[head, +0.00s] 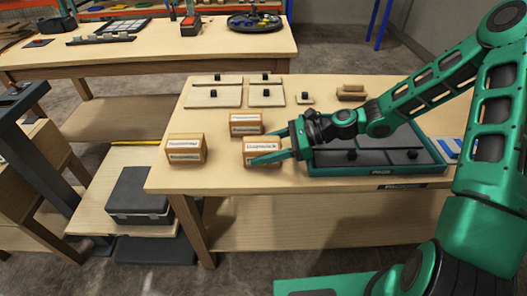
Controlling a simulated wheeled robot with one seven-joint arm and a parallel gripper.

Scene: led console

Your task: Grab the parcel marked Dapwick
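The parcel whose label looks like Dapwick (262,147) is a small orange-brown box with a white label. It sits on the wooden table near the front edge. My gripper (267,149) reaches in from the right, with its green fingers apart at this parcel. One finger crosses its front side and the other lies along its far side. The near finger hides part of the front face. I cannot tell whether the fingers touch the box. A similar labelled parcel (245,124) stands just behind it, and another (185,149) stands to the left; their labels are too small to read surely.
A dark tray (428,171) with flat dark pieces lies right, beneath my arm. Pale panels with black knobs (215,97) lie behind. A brown block (350,92) is at the back. Another workbench (150,55) stands beyond. Bare tabletop shows between the left and middle parcels.

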